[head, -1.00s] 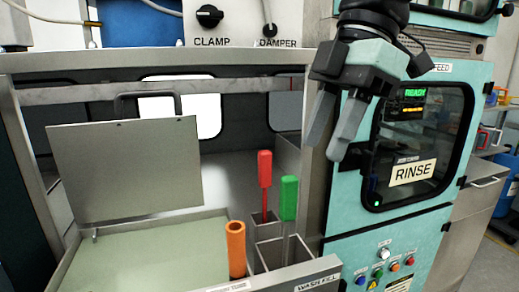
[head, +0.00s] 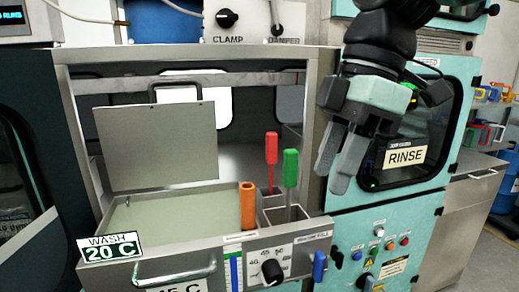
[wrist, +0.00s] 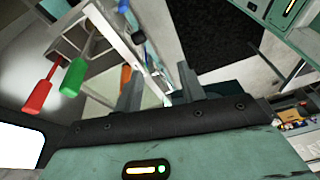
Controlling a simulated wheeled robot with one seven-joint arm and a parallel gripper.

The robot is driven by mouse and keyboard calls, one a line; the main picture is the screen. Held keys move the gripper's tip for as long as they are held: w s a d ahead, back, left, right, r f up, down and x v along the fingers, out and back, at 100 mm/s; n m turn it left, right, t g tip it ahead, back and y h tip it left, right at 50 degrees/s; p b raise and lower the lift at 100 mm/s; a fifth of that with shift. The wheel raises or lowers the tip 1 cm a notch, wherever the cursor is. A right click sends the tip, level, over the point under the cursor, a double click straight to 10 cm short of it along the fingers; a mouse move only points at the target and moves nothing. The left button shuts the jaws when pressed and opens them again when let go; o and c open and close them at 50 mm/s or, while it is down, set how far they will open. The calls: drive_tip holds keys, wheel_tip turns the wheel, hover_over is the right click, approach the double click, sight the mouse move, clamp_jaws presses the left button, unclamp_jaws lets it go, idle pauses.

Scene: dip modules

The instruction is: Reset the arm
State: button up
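My gripper (head: 341,158) hangs at the right of the head view, fingers down, in front of the teal machine (head: 400,215) with the RINSE window. Its two grey fingers are apart with nothing between them. In the wrist view the fingers (wrist: 158,88) also stand apart and empty. To its left is the wash station, with a red-handled tool (head: 271,148) and a green-handled tool (head: 290,168) upright in metal slots. An orange tube (head: 247,205) stands beside them. The gripper touches none of these.
A wash drawer (head: 210,250) with a handle (head: 175,275), a dial (head: 272,270) and a WASH 20 C display (head: 109,247) juts out at the front. An upright grey panel (head: 157,147) stands over the basin. A steel cabinet (head: 465,215) and shelf with mugs are at right.

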drive_tip(key=s+d+f+m+h+b, duration=0.1)
drive_tip(key=s+f+m, duration=0.2)
drive_tip(key=f, duration=0.4)
drive_tip(key=s+d+f+m, duration=0.2)
drive_tip(key=s+f+m, duration=0.2)
drive_tip(key=f, duration=0.4)
drive_tip(key=s+d+f+m+t+h+b, duration=0.1)
drive_tip(key=s+f+m, duration=0.3)
drive_tip(key=f, duration=0.4)
drive_tip(key=shift+d+f+h+b, duration=0.15)
drive_tip(key=shift+d+h+b, duration=0.2)
drive_tip(key=shift+d, duration=0.1)
